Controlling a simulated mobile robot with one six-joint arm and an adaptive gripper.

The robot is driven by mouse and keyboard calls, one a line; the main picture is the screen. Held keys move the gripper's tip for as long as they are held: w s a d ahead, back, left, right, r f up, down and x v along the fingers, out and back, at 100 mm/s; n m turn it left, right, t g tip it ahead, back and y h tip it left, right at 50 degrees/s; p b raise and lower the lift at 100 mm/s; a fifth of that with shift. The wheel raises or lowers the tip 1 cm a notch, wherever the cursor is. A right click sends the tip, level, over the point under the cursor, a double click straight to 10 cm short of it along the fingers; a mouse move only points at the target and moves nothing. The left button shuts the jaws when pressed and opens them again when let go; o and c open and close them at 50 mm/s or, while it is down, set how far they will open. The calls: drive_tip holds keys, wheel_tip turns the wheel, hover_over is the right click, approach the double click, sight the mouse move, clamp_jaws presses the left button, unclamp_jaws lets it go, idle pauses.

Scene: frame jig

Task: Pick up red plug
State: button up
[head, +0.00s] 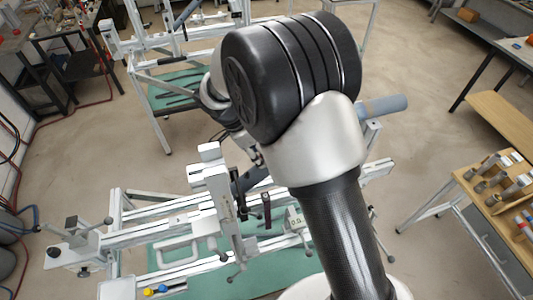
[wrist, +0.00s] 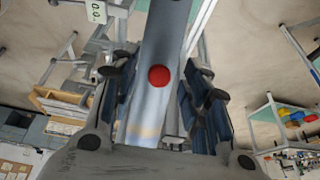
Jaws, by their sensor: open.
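The red plug (wrist: 159,76) shows in the wrist view as a small round red disc against a pale metal frame tube (wrist: 160,35). My gripper (wrist: 161,90) has its fingers spread, one on each side of the tube and the plug. The plug appears between the fingers, and no contact with it can be seen. I cannot tell how far the plug is from the fingertips. In the head view my arm covers much of the middle, and I cannot make out the red plug there.
The frame jig (head: 180,222), with white rails, clamps and posts, stands below and left of my arm. Yellow and blue pieces (head: 155,290) sit at its front. A wooden tool bench (head: 480,205) is at right. Open floor (head: 435,125) lies between them.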

drive_tip(key=shift+c, duration=0.2)
drive_tip(key=c, duration=0.8)
drive_tip(key=shift+c, duration=0.2)
drive_tip(key=shift+r, duration=0.15)
